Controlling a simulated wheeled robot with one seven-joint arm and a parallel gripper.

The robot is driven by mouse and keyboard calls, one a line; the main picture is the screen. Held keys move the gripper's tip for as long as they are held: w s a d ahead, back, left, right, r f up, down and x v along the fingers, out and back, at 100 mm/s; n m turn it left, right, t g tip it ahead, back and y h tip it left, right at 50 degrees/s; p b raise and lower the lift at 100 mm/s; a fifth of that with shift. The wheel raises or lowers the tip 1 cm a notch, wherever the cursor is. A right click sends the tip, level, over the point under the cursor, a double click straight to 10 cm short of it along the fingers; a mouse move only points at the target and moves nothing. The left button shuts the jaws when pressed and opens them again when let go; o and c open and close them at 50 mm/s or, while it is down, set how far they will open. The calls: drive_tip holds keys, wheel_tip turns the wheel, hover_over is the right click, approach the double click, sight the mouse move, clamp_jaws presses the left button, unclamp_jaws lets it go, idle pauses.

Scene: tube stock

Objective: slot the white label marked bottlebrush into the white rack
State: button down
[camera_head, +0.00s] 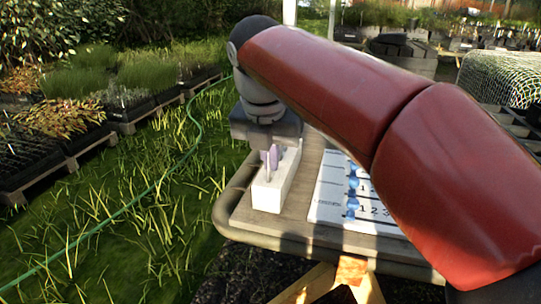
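The white rack (268,196) is a narrow white block near the left end of the table. My gripper (269,155) points down right over the rack, its fingertips close to the rack's top. Small pale upright pieces, whitish to lilac, show between the gripper and the rack. I cannot tell which of them are fingers and which are labels, nor whether one is held. No marking reading bottlebrush can be read, so I cannot pick out that label.
The grey-brown table (240,217) has a raised rim. A white printed sheet (325,212) with numbers and several blue spots lies right of the rack, partly hidden by my red arm. Plant trays (120,115) and a green hose (150,187) lie on the grass at left.

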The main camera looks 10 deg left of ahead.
drive_tip(key=shift+f, duration=0.2)
drive_tip(key=c, duration=1.6)
unclamp_jaws()
drive_tip(key=p+v, duration=0.2)
drive_tip(key=v, duration=0.6)
drive_tip(key=shift+f, duration=0.1)
